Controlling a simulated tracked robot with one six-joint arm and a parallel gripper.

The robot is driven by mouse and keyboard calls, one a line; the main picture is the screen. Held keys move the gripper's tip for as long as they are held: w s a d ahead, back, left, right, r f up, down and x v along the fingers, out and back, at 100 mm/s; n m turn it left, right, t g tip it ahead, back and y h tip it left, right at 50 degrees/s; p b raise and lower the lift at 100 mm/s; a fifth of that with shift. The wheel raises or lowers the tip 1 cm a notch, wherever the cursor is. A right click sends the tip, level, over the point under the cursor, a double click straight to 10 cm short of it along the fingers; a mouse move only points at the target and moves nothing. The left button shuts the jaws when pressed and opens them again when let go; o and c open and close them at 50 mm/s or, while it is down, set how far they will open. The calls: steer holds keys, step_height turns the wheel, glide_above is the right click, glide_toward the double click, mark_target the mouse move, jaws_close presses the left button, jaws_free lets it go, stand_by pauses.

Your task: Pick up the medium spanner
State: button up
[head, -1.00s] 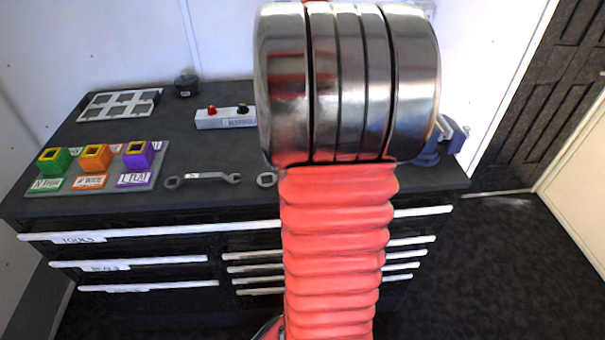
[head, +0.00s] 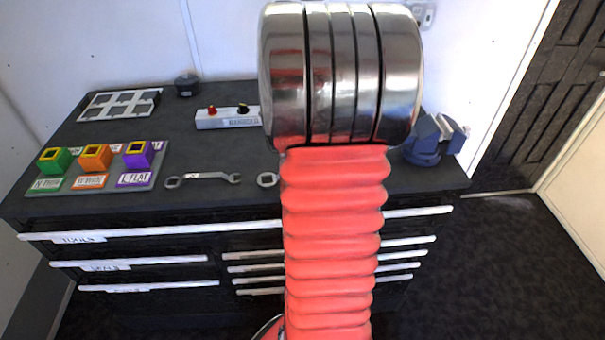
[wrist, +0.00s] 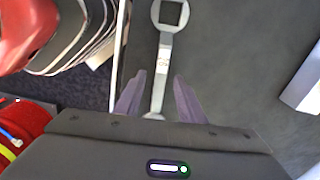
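A grey spanner (head: 203,179) lies in full view on the dark bench top near its front edge. To its right, the ring end of a second spanner (head: 267,179) shows; the rest is hidden behind my arm. I cannot tell from size which is the medium one. In the wrist view a spanner (wrist: 163,62) lies lengthwise, ring end at the top, its shaft running down between my fingers. My gripper (wrist: 158,88) is open, one finger on each side of the shaft, with gaps visible. In the head view my arm hides the gripper.
A plate with green, orange and purple blocks (head: 95,158) sits at left. A switch box (head: 228,119) stands behind the spanners. A blue vise (head: 428,142) is at the right. A pale object (wrist: 303,80) lies right of the gripper in the wrist view.

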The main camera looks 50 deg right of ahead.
jaws_close()
stand_by(0.5)
